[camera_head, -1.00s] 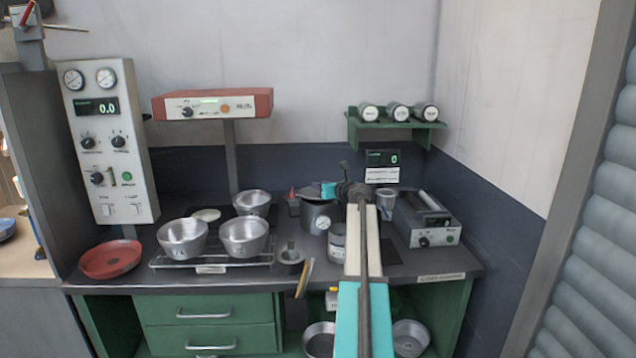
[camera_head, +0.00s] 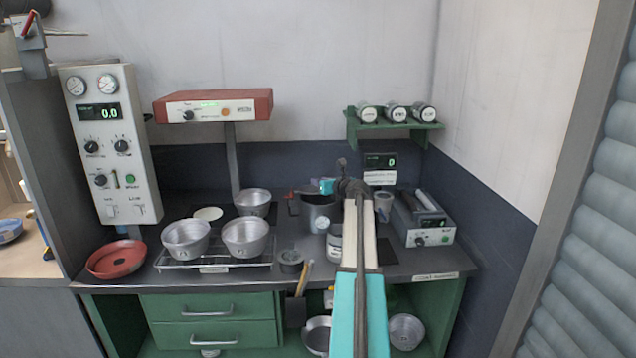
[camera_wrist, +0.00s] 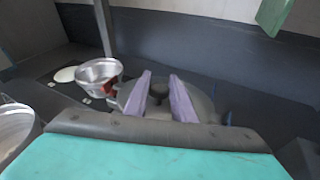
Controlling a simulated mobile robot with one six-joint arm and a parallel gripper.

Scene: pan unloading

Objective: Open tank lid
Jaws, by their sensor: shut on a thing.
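My gripper (camera_head: 314,189) is at the tank's top in the head view. In the wrist view, the two purple fingers of my gripper (camera_wrist: 161,80) stand on either side of the dark knob of the grey round lid (camera_wrist: 204,102) and are shut on it. My wrist and fingers hide part of the lid. I cannot tell whether the lid is clear of the tank's rim.
Several metal pans (camera_head: 245,237) stand left of the tank, some on a wire rack (camera_head: 172,264). A red dish (camera_head: 116,259) lies farther left. A grey device (camera_head: 424,222) stands on the right. A green shelf (camera_head: 388,130) with jars hangs above.

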